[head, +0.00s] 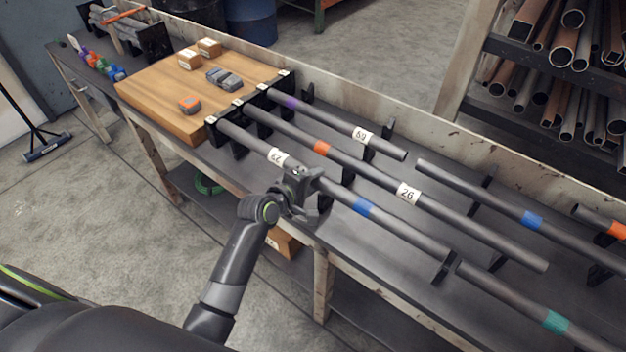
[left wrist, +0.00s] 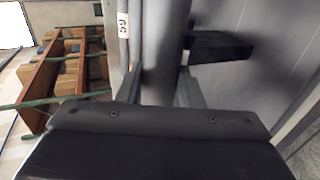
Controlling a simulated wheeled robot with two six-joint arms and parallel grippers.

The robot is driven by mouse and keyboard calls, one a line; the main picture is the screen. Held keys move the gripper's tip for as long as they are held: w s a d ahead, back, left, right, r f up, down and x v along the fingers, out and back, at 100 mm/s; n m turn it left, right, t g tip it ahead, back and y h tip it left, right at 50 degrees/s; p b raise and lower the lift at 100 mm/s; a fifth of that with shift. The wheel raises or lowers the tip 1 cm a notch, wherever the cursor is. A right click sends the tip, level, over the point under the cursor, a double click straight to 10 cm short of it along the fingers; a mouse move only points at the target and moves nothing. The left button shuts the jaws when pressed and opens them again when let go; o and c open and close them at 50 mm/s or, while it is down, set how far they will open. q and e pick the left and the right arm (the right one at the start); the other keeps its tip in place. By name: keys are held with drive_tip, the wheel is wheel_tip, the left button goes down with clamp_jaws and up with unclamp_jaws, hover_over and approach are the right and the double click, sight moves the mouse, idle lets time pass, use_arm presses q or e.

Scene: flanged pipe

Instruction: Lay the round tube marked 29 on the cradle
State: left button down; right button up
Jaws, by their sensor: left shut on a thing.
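My left gripper (head: 300,184) is shut on the front dark grey round tube (head: 410,234) on the bench. This tube has a blue band and a white label; the label is tilted and its number is hard to read. In the left wrist view the tube (left wrist: 165,45) runs between the two fingers (left wrist: 158,90). The tube's far left end is at a black notched support (head: 214,132), and a black bracket (head: 444,267) stands by its right end. I cannot tell whether the tube touches them. My right gripper is not in view.
A tube marked 26 (head: 460,224) with an orange band lies just behind, and a tube with a purple band (head: 320,114) behind that. More tubes lie at right, including a teal-banded one (head: 510,296). A wooden board (head: 150,88) and a low back wall (head: 420,132) bound the bench.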

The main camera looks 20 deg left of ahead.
use_arm(q)
drive_tip(key=shift+f, duration=0.4)
idle(0.3)
drive_tip(key=c, duration=0.9)
unclamp_jaws()
drive_tip(key=shift+s+f, duration=0.1)
drive_tip(key=shift+f, duration=0.1)
drive_tip(key=v, duration=1.7)
drive_tip(key=shift+r, duration=0.25)
drive_tip(key=shift+s, duration=0.1)
